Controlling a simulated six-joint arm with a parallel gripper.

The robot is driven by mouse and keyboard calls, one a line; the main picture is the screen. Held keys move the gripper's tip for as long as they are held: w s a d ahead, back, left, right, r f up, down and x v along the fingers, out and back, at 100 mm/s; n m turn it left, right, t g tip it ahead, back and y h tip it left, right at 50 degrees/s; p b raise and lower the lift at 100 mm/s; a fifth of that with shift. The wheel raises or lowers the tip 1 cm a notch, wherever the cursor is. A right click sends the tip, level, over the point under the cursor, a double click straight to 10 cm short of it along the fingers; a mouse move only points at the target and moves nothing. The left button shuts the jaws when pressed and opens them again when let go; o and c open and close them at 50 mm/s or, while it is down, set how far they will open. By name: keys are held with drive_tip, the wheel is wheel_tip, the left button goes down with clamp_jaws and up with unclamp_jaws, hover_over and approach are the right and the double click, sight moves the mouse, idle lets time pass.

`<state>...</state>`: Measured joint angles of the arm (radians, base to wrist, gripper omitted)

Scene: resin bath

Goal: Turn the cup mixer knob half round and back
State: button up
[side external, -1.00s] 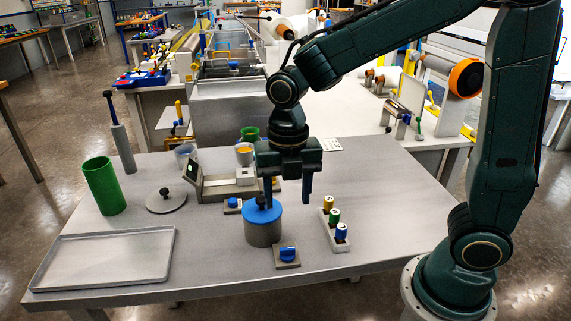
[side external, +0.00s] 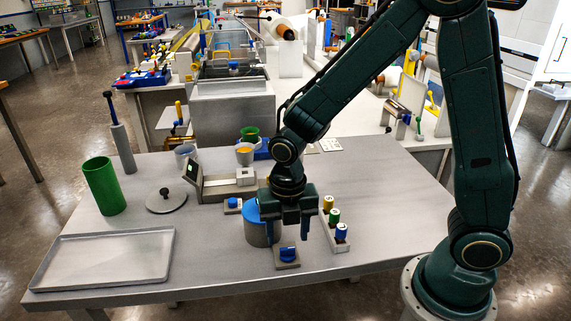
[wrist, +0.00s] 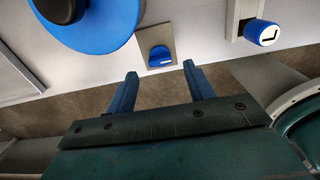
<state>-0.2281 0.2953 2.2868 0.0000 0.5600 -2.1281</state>
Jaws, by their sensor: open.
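A blue knob (side external: 288,254) with a pale mark sits on a small square plate near the table's front edge. It also shows in the wrist view (wrist: 160,54), just beyond my fingertips and roughly between them. My gripper (side external: 287,240) is open and empty, low over the table by this knob; its two blue fingers (wrist: 160,71) are apart in the wrist view. A grey pot with a blue lid (side external: 252,213) stands just behind, partly hidden by my gripper. A second blue knob (side external: 233,203) sits on a plate by the grey device. I cannot tell which knob belongs to the cup mixer.
A rack (side external: 336,246) with several coloured-capped bottles stands close on the right. A grey tray (side external: 104,258), a green cylinder (side external: 104,186) and a grey lid (side external: 166,202) are on the left. The table's front edge lies close by the front knob.

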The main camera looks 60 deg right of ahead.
sight(287, 248)
drive_tip(key=shift+f, duration=1.85)
drive_tip(key=c, duration=1)
